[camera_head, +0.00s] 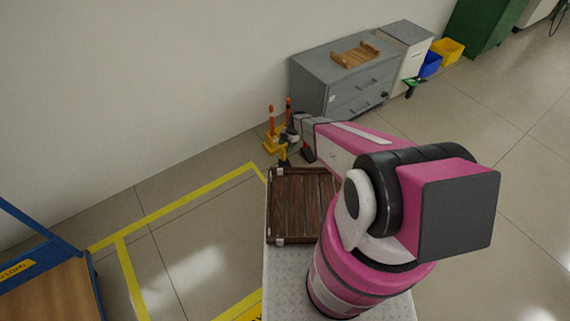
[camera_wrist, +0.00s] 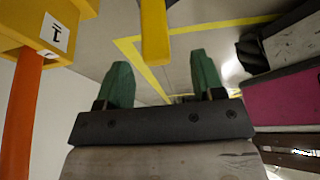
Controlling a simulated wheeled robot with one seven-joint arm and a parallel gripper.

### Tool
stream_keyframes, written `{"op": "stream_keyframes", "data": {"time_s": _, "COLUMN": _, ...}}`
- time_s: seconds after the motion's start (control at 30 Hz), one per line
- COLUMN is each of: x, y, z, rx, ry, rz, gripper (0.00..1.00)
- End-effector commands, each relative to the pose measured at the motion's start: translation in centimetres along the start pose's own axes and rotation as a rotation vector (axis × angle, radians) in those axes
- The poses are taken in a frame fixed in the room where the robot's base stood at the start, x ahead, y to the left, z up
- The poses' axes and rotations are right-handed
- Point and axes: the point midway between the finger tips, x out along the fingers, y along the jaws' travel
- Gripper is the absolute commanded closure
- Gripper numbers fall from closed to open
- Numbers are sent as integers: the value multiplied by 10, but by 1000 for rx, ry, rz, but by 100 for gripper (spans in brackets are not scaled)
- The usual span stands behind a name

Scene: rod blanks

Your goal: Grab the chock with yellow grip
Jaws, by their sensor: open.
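In the wrist view a yellow bar (camera_wrist: 155,32), which looks like the chock's yellow grip, points in from the top edge. It lies ahead of the gap between my gripper's fingertips (camera_wrist: 161,72). The green fingers are apart and nothing is clamped between them. The rest of the chock is out of the wrist view or cannot be told apart. In the head view my arm reaches to a small yellow stand (camera_head: 275,146) with orange posts (camera_head: 271,118) by the wall. My gripper and the chock are too small there to make out clearly.
A yellow block with a label (camera_wrist: 50,32) and an orange post (camera_wrist: 20,120) stand close at the left in the wrist view. A grey cabinet (camera_head: 315,75) is right of the stand. A slatted wooden tray (camera_head: 272,205) lies nearer. Yellow-taped floor at left is clear.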

Motion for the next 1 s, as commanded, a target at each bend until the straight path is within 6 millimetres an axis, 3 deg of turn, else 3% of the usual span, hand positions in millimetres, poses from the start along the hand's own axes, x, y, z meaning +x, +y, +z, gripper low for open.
{"op": "stream_keyframes", "data": {"time_s": 0.17, "x": 10, "y": 2, "z": 0, "rx": 0, "ry": -1, "rz": 1, "gripper": 38}}
{"op": "stream_keyframes", "data": {"time_s": 0.5, "x": 53, "y": 5, "z": 0, "rx": 0, "ry": -1, "rz": 0, "gripper": 38}}
{"op": "stream_keyframes", "data": {"time_s": 0.77, "x": 56, "y": 4, "z": -1, "rx": 1, "ry": -1, "rz": 1, "gripper": 38}}
{"op": "stream_keyframes", "data": {"time_s": 0.93, "x": 55, "y": 4, "z": -1, "rx": 1, "ry": -1, "rz": 1, "gripper": 94}}
{"op": "stream_keyframes", "data": {"time_s": 0.97, "x": 55, "y": 4, "z": -1, "rx": 0, "ry": -1, "rz": 1, "gripper": 100}}
{"op": "stream_keyframes", "data": {"time_s": 1.0, "x": 55, "y": 4, "z": -1, "rx": 0, "ry": -1, "rz": 1, "gripper": 100}}
